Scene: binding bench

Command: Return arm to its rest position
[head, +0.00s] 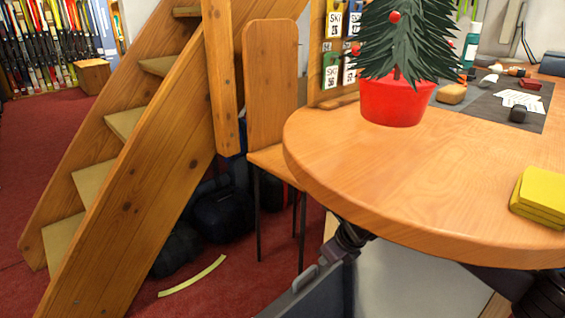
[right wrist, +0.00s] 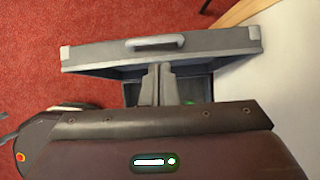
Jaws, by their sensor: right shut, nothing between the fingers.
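My right gripper (head: 330,254) shows in the head view just below the near left edge of the round wooden table (head: 400,190). In the right wrist view its two grey fingers (right wrist: 155,84) are together with nothing between them. They point toward a grey drawer (right wrist: 220,45), which stands open and has a bar handle (right wrist: 155,42) on its front. The fingers look apart from the handle, on the drawer's inner side. The drawer also shows in the head view (head: 325,295) below the table. Most of my right arm is hidden by the tabletop. My left gripper is not in view.
The table holds a small tree in a red pot (head: 392,102), yellow pads (head: 540,195) and a dark mat (head: 485,107) with small items. A wooden chair (head: 270,80) and stairs (head: 150,170) stand left. Dark bags (head: 222,212) lie below. Red carpet is open at far left.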

